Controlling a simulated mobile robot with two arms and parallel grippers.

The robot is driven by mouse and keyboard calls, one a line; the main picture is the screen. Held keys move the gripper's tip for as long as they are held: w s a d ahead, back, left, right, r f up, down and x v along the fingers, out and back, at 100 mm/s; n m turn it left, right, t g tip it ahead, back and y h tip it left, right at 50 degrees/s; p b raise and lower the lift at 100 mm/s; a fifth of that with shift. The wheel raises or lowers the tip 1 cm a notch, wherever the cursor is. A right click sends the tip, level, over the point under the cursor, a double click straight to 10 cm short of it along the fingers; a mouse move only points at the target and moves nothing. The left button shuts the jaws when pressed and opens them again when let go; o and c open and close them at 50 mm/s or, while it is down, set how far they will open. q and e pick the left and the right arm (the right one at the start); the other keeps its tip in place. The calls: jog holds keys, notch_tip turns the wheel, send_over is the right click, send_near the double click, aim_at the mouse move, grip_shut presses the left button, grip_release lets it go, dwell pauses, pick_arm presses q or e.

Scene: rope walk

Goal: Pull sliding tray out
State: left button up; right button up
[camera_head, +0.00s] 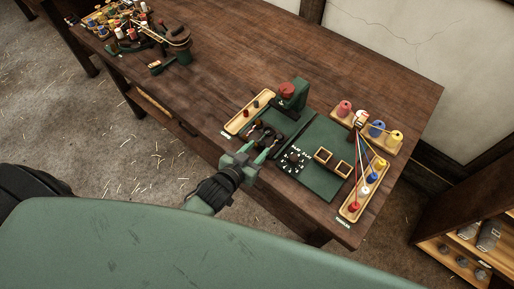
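A green bench device (291,98) with a red-brown knob on top stands on the wooden table. Dark green flat plates lie in front of it, and the larger one (322,140) is to its right. A dark part with round pieces (264,133) sits at the near end of the narrower plate. I cannot tell for certain which part is the sliding tray. My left gripper (261,149) is at the table's near edge, beside the dark part. Its two green fingers are apart with nothing visible between them; contact is unclear. My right gripper is not in view.
A wooden peg tray (238,125) lies left of the plates. Spool racks (394,148) with coloured threads stand to the right. Two small wooden frames (341,168) lie on the large plate. A winding tool (178,44) is far left; the table between is clear. A shelf (452,267) stands right.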

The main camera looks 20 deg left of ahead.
pick_arm(q)
jog(key=shift+s+r, duration=0.1)
jog(key=shift+s+a+r, duration=0.1)
jog(key=shift+s, duration=0.2)
jog(key=b+v, duration=0.1)
jog(key=v, duration=0.6)
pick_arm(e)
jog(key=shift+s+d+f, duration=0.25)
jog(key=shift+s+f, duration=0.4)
pick_arm(q)
jog(key=shift+a, duration=0.1)
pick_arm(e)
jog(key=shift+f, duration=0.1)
